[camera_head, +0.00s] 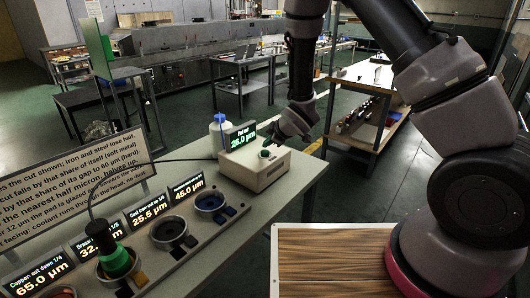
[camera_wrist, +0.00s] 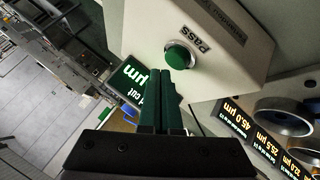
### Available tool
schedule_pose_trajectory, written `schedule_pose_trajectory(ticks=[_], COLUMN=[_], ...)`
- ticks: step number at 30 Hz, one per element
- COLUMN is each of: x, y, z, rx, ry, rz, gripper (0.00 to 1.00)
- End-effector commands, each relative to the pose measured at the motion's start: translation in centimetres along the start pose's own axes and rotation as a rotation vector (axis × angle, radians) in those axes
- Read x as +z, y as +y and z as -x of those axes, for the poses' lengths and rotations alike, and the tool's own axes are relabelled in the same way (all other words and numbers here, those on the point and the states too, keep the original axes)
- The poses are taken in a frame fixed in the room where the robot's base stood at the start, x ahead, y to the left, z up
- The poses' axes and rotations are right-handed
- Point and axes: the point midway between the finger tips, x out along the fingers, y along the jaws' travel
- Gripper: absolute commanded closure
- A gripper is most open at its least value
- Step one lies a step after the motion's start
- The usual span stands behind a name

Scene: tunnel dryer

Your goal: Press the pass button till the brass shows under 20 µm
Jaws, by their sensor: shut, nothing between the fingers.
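The green pass button (camera_wrist: 178,57) sits on a pale box (camera_wrist: 215,40) marked PASS; the box also shows in the head view (camera_head: 255,172). My gripper (camera_wrist: 165,75) is shut and empty, its fingertips right by the button's lower edge in the wrist view. I cannot tell whether they touch it. In the head view my gripper (camera_head: 275,143) is just above the box top. The pad-cut display (camera_head: 240,135) on the box reads 26.0 µm.
The copper display (camera_head: 38,280) reads 65.0 µm, the cast iron display (camera_head: 148,208) 25.5 µm, the hardened steel display (camera_head: 187,188) 45.0 µm. A printed sign (camera_head: 70,190) stands behind them. A white bottle (camera_head: 219,132) stands behind the box. A cable runs from the pad towards the box.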

Motion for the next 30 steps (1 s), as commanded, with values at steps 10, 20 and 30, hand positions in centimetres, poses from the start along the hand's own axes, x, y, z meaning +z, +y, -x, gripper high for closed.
schedule_pose_trajectory(ticks=[10,20,30], x=[-1.0,-2.4,-2.5], y=[1.1,2.5,2.5], z=[1.4,3.3,3.5], rx=[0.002,0.001,0.0], ry=[0.002,0.001,0.0], rz=[-0.002,0.0,0.0], gripper=[1.0,1.0,1.0])
